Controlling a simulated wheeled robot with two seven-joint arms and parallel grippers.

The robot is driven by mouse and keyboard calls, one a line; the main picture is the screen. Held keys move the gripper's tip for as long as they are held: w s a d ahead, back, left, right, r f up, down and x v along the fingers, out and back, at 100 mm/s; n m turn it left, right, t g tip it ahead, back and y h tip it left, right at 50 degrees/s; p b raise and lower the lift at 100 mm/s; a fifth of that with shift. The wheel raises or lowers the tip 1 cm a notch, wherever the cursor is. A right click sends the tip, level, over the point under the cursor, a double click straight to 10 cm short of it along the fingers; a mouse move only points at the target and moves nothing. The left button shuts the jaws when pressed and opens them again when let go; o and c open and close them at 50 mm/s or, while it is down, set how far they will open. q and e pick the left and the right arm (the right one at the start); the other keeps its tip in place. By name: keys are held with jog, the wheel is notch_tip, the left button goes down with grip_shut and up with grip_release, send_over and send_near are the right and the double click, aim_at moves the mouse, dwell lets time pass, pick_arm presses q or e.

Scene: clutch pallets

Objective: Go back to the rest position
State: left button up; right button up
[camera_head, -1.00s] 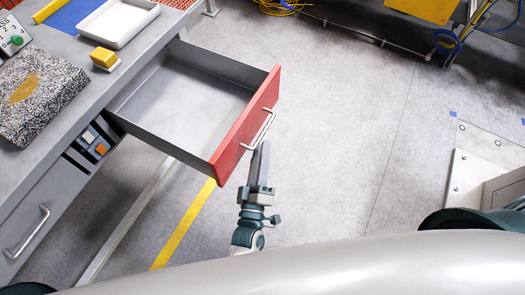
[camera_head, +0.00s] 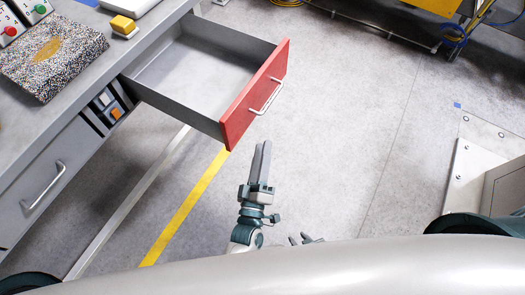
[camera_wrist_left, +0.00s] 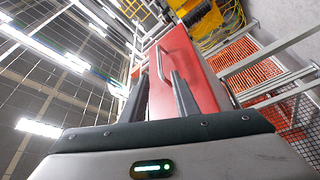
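My left gripper (camera_head: 262,160) points at the open drawer in the head view. Its two fingers are a little apart, with nothing between them, and stand clear of the drawer handle (camera_head: 266,97). In the left wrist view the left gripper (camera_wrist_left: 160,88) shows a gap between its fingers, with the red drawer front (camera_wrist_left: 190,75) and handle beyond. My right gripper (camera_head: 301,238) shows only as fingertips at the lower middle of the head view, apart from each other; the rest is hidden behind my body.
The drawer (camera_head: 210,66) stands out from the grey workbench (camera_head: 60,120). On the bench are a speckled block (camera_head: 70,60), a yellow block (camera_head: 122,24) and button boxes (camera_head: 35,10). A grey-white cabinet (camera_head: 500,195) is at right. The floor between is clear.

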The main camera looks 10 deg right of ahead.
pick_arm(q)
jog(key=shift+f, duration=0.1)
jog(key=s+a+f+m+g+y, duration=0.1)
jog(key=s+a+f+m+g, duration=0.15)
jog(key=f, duration=0.65)
jog(key=s+a+f+m+g, duration=0.2)
jog(key=a+f, duration=0.2)
jog(key=f, duration=0.4)
jog(key=s+a+f+m+g+y, duration=0.1)
jog(key=s+a+f+m+g, duration=0.25)
jog(key=f, duration=0.55)
jog(key=s+a+f+m+g+y, duration=0.2)
jog(key=s+a+f+g, duration=0.2)
jog(key=s+a+f, duration=0.7)
notch_tip(320, 180, down, 3)
jog(key=shift+s+a+f+m+g+y, duration=0.2)
jog(key=shift+s+a+m+g+y, duration=0.15)
jog(key=shift+a, duration=0.9)
